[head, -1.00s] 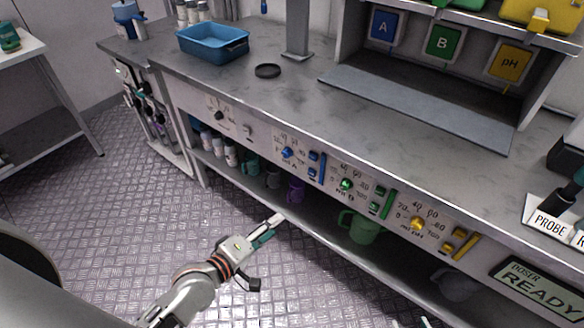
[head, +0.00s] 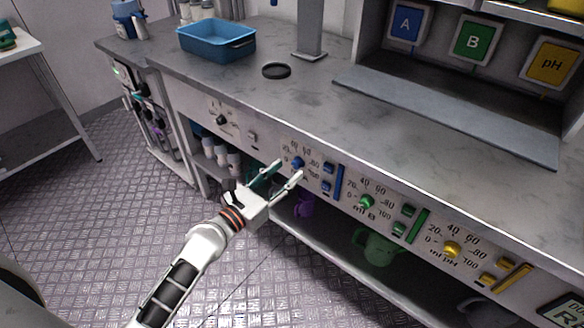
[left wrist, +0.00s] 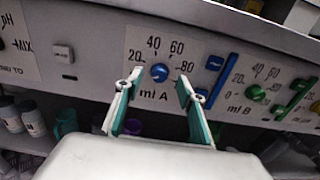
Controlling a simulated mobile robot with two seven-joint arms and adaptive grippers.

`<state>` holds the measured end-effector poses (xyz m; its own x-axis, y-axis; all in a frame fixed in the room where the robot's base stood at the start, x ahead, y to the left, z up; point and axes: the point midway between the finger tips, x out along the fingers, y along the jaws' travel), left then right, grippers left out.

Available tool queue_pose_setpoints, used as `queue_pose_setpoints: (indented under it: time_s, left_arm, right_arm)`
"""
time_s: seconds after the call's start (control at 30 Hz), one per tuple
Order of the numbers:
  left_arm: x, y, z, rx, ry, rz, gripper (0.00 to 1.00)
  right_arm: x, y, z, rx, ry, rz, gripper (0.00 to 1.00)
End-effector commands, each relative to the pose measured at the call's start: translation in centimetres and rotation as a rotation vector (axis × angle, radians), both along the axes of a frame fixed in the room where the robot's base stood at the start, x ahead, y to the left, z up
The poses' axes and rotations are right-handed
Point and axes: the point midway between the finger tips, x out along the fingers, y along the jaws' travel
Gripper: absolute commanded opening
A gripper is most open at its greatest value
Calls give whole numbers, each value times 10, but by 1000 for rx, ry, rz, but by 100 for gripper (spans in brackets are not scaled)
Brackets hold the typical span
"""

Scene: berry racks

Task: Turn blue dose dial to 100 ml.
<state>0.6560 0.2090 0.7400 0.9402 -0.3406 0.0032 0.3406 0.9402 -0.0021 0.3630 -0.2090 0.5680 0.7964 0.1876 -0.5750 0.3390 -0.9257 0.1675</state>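The blue dose dial (head: 298,163) is a small round knob on the front panel under the bench. In the left wrist view the dial (left wrist: 159,72) sits above the label "ml A", inside a scale whose numbers 20, 40, 60 and 80 are readable. I cannot tell its exact setting. My left gripper (head: 288,170) is open and empty just in front of the panel. In the left wrist view its fingertips (left wrist: 160,82) stand apart on either side of the dial, seemingly short of touching it. My right gripper is not in view.
Right of the blue dial are blue buttons (head: 328,178) and a blue bar (head: 339,182). Further right are a green dial (head: 366,202) and a yellow dial (head: 452,249). The shelf below holds a green jug (head: 376,249) and a purple cup (head: 304,206). A blue tub (head: 216,42) stands on the bench.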

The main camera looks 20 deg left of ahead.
Motion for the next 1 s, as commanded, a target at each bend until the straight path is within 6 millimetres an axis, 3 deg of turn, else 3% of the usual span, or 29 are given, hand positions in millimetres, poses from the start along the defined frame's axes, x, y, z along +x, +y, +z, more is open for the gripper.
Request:
queue_pose_setpoints:
  time_s: [0.23,0.57,0.73,1.0]
  left_arm:
    - [26,-10,-2,2,2,0,39]
    - [30,-11,-1,3,1,-1,39]
    - [29,-11,-1,3,1,-1,1]
    - [29,-11,-1,13,-3,-1,1]
  right_arm:
    - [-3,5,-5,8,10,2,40]
    - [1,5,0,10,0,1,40]
    - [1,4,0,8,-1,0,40]
    - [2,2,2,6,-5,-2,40]
